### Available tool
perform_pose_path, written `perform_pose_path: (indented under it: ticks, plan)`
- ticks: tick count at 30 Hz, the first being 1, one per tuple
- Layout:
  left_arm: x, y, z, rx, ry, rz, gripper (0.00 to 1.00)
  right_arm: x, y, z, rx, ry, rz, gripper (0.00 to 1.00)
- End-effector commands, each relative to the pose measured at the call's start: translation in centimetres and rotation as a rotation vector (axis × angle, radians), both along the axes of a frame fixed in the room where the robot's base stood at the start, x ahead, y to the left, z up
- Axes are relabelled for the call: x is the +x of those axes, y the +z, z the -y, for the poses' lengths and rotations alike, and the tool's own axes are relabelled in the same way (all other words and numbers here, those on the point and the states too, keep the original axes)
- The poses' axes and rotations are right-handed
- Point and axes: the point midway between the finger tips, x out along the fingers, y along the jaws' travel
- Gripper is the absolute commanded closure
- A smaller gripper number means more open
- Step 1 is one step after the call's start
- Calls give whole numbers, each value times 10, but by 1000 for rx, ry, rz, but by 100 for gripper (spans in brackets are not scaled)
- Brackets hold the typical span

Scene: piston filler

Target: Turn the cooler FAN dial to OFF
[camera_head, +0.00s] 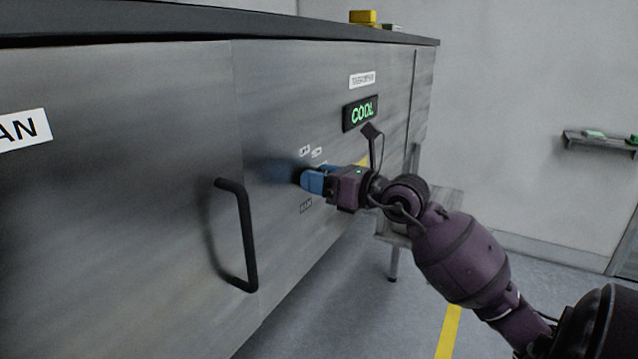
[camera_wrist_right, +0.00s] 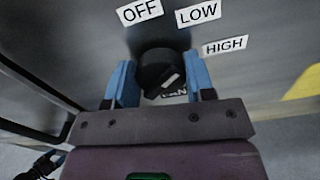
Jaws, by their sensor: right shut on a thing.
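The black dial (camera_wrist_right: 158,70) sits on the metal front panel, between the blue fingers of my right gripper (camera_wrist_right: 160,82). The gripper is shut on it. A pale mark shows on the dial's lower right, but I cannot tell which setting it points to. The OFF label (camera_wrist_right: 139,11) is above the dial, the LOW label (camera_wrist_right: 197,13) above right and the HIGH label (camera_wrist_right: 225,46) to the right. The FAN label (camera_wrist_right: 174,92) below is partly hidden. In the head view my right gripper (camera_head: 306,180) reaches the panel and hides the dial.
A lit green COOL display (camera_head: 360,113) is above the gripper, under a white label (camera_head: 362,80). A black bar handle (camera_head: 240,235) stands out from the panel to the left. A yellow object (camera_head: 363,17) lies on top of the cabinet. A small wall shelf (camera_head: 600,142) is at right.

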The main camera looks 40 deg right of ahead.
Motion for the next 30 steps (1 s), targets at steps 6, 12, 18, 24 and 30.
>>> perform_pose_path:
  ticks: [6, 12, 18, 24, 30]
  plan:
    - [-4, -21, 0, 0, 0, -16, 6, 0, -4, -1, -200, 0, 56, 74]
    - [-9, -40, 0, 0, -1, -36, 6, 0, -5, -2, -384, 1, 108, 74]
    - [-15, -57, 0, 1, 1, -62, 6, 0, -6, -4, -559, 2, 158, 74]
    - [-9, -59, 2, -1, -6, -51, 6, 0, -5, -4, -708, 2, 201, 74]
    - [-1, -60, 4, 0, -12, -39, 6, -1, -4, -5, -812, 2, 233, 74]
